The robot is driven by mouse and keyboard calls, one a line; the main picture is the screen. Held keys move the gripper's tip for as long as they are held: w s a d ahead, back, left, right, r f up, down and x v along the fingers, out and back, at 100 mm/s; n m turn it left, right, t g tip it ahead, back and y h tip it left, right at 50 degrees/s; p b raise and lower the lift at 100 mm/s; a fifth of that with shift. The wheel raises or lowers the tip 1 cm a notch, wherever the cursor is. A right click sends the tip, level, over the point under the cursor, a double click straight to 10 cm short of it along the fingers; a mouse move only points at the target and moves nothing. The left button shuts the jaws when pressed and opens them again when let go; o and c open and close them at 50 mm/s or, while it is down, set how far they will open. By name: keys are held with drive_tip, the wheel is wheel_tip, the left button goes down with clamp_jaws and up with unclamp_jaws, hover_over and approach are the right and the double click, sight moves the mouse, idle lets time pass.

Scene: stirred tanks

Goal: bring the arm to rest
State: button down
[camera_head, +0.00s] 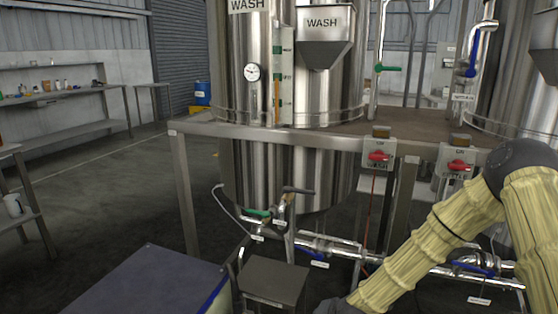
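My arm, in a ribbed yellow sleeve with a dark elbow joint, reaches in from the right edge of the head view. It bends at the elbow and slopes down to the left, in front of the lower pipes. A dark part of it shows at the bottom edge. My gripper's fingers are out of the picture, so whether they hold anything is hidden.
A steel tank (330,175) marked WASH stands behind a metal frame (265,131) with red-handled switches (377,156). Low pipes (330,246) with valves, a small stand (272,280) and a blue-edged box (150,280) are near. Open floor (110,200) lies left.

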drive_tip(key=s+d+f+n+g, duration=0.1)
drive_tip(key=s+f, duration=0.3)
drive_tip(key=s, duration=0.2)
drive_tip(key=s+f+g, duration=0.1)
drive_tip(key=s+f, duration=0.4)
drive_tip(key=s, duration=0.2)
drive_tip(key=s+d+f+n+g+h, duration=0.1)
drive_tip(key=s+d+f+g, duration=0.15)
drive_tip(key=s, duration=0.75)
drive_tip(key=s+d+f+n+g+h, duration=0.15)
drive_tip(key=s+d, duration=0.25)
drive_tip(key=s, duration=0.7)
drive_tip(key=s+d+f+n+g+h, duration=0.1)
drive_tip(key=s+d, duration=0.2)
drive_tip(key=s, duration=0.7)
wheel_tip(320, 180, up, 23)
drive_tip(key=p, duration=2.3)
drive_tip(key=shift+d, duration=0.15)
